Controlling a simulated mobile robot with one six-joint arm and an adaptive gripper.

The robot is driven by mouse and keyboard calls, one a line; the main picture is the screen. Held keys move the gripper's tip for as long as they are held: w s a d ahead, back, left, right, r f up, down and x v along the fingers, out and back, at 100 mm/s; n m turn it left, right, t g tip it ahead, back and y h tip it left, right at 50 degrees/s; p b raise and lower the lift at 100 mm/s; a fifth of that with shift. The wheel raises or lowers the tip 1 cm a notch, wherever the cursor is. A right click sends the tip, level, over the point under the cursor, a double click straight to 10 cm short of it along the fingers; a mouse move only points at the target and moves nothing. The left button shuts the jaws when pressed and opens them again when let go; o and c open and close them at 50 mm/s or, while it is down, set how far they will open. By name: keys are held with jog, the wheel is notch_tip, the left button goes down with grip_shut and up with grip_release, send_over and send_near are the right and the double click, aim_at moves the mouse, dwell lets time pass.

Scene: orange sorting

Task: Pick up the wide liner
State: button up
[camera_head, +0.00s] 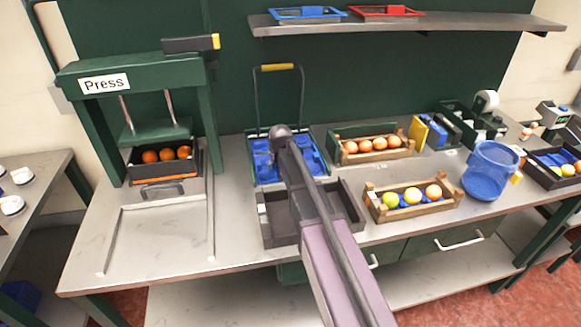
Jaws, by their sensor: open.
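No piece is clearly marked as the wide liner. A blue moulded liner (312,160) lies in a green carrier with a tall handle, left of centre at the back of the bench, and my arm crosses in front of part of it. Flat blue (306,13) and red (386,11) pieces lie on the upper shelf; I cannot tell whether they are trays or liners. My arm runs from the bottom edge up to a dark rounded joint in front of the blue liner. My gripper's fingers do not show.
An empty dark tray (346,207) sits beneath my arm. Fruit crates (412,211) and a blue bucket (490,172) stand to the right. A green press (140,75) with a tray of oranges stands at left. Bare bench (160,235) lies in front of it.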

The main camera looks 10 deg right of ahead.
dwell(0.4)
grip_shut()
jog(key=shift+r, duration=0.2)
notch_tip(320, 180, up, 10)
jog(key=p, duration=1)
jog(key=shift+f, duration=0.2)
dwell(0.8)
jog(key=shift+s+a, duration=0.1)
